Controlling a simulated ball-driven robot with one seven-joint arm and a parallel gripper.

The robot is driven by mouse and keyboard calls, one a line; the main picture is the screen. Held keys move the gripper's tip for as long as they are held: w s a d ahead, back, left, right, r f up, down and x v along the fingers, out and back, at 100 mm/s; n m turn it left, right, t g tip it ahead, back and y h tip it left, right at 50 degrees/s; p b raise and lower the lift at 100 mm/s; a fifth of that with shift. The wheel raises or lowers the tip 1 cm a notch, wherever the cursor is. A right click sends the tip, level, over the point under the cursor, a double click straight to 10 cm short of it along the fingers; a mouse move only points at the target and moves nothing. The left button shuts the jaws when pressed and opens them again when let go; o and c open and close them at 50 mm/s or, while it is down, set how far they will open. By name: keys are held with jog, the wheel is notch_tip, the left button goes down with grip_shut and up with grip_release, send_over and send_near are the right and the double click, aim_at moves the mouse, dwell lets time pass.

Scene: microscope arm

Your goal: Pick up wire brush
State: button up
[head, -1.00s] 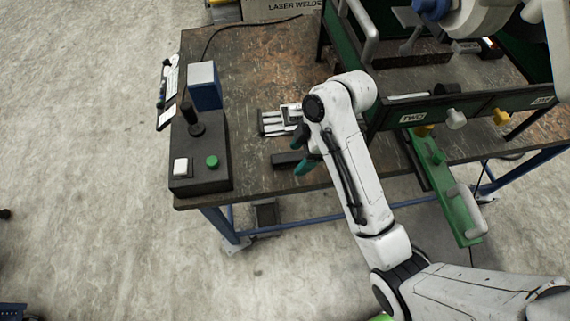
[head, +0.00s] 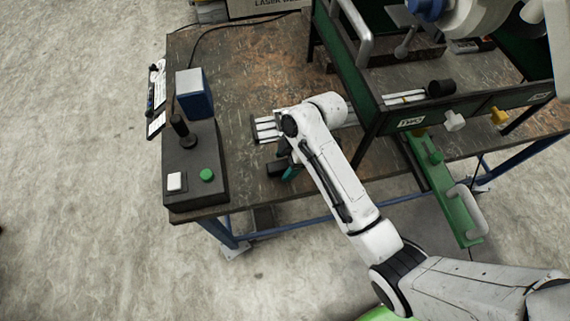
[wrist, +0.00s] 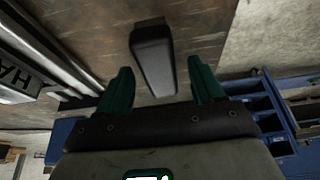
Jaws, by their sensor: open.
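A dark, rounded, elongated block (wrist: 152,62) lies on the worn brown tabletop in the wrist view; it may be the wire brush, but I see no bristles. In the head view its dark end (head: 276,170) shows near the table's front edge, partly hidden by my arm. My gripper (wrist: 161,88) is open, with teal fingers to the left and right of the block's near end and a gap on both sides. In the head view the gripper (head: 289,172) is mostly hidden below my arm, close beside the block.
A silver railed fixture (head: 267,129) sits just behind the block and shows at the left of the wrist view (wrist: 35,60). A black control box (head: 195,165) with a joystick and green button stands left. A green-framed machine (head: 450,105) stands right. Bare tabletop (head: 240,100) lies behind the fixture.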

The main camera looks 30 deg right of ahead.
jog(key=shift+a+f, duration=0.15)
jog(key=shift+f, duration=0.35)
jog(key=shift+c, duration=0.2)
jog(key=c, duration=1)
jog(key=shift+c, duration=0.2)
